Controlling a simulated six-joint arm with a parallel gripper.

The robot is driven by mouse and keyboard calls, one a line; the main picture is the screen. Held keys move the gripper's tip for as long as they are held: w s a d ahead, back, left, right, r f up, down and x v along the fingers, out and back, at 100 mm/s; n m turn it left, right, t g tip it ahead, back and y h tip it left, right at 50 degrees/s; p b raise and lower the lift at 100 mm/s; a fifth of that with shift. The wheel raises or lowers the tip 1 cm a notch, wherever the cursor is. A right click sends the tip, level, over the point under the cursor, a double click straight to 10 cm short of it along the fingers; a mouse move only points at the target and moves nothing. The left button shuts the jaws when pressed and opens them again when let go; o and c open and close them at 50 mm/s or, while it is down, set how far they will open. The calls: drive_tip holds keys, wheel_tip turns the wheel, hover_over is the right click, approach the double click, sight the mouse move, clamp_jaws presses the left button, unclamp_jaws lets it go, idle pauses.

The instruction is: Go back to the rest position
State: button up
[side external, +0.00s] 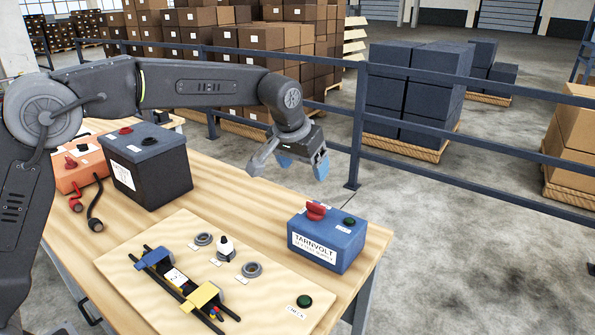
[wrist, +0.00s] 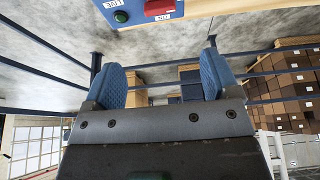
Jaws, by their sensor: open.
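My gripper (side external: 303,166) is open and empty, held in the air above the back edge of the wooden table, left of and behind the blue Tarnvolt box. Its two blue fingertips (wrist: 165,85) stand wide apart in the wrist view with nothing between them. The blue Tarnvolt box (side external: 325,243) sits on the table's right end, with a red knob and a green button on top. Part of that box (wrist: 122,8) shows at the top of the wrist view. My gripper is clear of the box.
A wooden board (side external: 140,285) with a black-railed fixture (side external: 180,283), grey rings and a green check button lies on the table (side external: 235,205). A black battery (side external: 147,168) and an orange box (side external: 78,170) with cables stand at left. A blue-grey railing (side external: 357,125) runs behind.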

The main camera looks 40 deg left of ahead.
drive_tip(key=s+a+r, duration=0.3)
drive_tip(key=s, duration=0.5)
drive_tip(key=s+a+r, duration=0.3)
drive_tip(key=s, duration=0.5)
drive_tip(key=s+a+f, duration=0.1)
drive_tip(key=s+f, duration=0.2)
drive_tip(key=s, duration=0.6)
drive_tip(key=s+a+f+t, duration=0.1)
drive_tip(key=s+f, duration=0.1)
drive_tip(key=s, duration=0.7)
drive_tip(key=shift+a+f, duration=0.35)
drive_tip(key=shift+f, duration=0.05)
